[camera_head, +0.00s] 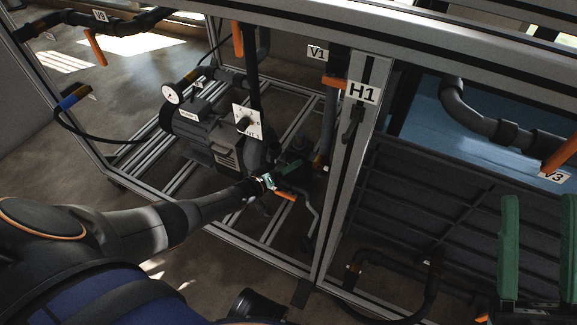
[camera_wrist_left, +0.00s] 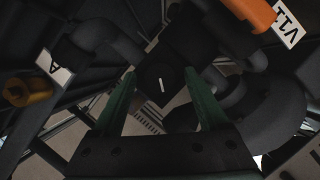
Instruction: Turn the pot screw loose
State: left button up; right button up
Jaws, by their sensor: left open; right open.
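My left gripper (camera_head: 284,172) reaches into the frame beside the pump, its green fingers open near dark pipework. In the left wrist view its two fingers (camera_wrist_left: 160,75) stand apart. A dark block-like knob with a white line (camera_wrist_left: 160,86), which looks like the pot screw, shows between and beyond the fingertips. I cannot tell whether the fingers touch it. In the head view this knob is hard to make out among the dark parts at the gripper. My right gripper (camera_head: 538,202) is open and empty at the right edge, apart from the pipework.
The grey pump (camera_head: 205,135) stands left of my left gripper, with a white dial plate (camera_head: 246,123) above. An upright frame post labelled H1 (camera_head: 362,93) stands to the right. Orange-handled valves V1 (camera_head: 317,53) and V3 (camera_head: 553,177) are nearby. A dark panelled tank wall lies right.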

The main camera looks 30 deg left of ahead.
pick_arm(q)
jog(key=p+v, duration=0.7)
jog(key=v, duration=0.5)
pick_arm(e)
notch_tip(320, 180, up, 8)
jog(key=shift+s+d+r+t, duration=0.15)
jog(key=shift+s+d+t, duration=0.15)
jog(key=shift+d, duration=0.15)
pick_arm(q)
jog(key=shift+r, duration=0.1)
